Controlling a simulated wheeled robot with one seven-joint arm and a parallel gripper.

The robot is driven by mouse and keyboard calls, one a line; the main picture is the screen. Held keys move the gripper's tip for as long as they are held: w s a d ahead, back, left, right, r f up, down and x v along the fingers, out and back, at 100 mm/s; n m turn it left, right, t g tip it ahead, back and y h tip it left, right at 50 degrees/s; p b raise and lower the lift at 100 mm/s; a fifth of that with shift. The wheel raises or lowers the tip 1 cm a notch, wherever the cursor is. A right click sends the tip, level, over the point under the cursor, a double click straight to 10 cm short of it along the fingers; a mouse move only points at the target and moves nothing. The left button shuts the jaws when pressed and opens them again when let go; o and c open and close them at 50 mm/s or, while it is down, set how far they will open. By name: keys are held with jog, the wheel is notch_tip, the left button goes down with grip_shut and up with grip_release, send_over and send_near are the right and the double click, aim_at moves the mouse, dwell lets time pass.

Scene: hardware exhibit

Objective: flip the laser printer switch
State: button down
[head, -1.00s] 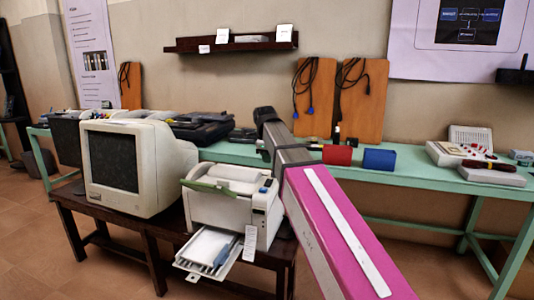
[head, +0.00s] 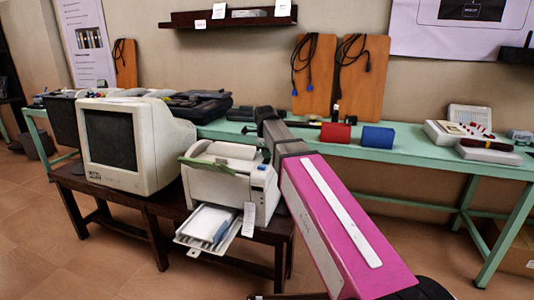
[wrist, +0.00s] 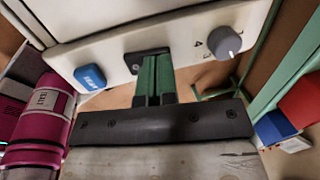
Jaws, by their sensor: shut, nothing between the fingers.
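The laser printer (head: 228,190) is an off-white box on a dark low table, with its paper tray pulled out at the front. In the wrist view its pale panel (wrist: 200,60) carries a blue button-like switch (wrist: 90,77) at left and a round grey knob (wrist: 224,42) at right. The blue switch shows as a small spot in the head view (head: 262,167). My gripper (wrist: 151,62) has green fingers, closed together and empty. The head view shows the gripper only poorly behind my arm.
A beige CRT monitor (head: 125,145) stands left of the printer on the dark table (head: 150,210). Behind runs a green bench (head: 400,160) with a red box (head: 336,133) and a blue box (head: 378,138). The floor at front left is clear.

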jog(key=shift+f, duration=0.25)
jog(key=shift+s, duration=0.1)
jog(key=shift+s+a+r, duration=0.15)
jog(key=shift+s+a, duration=0.1)
jog(key=shift+s, duration=0.4)
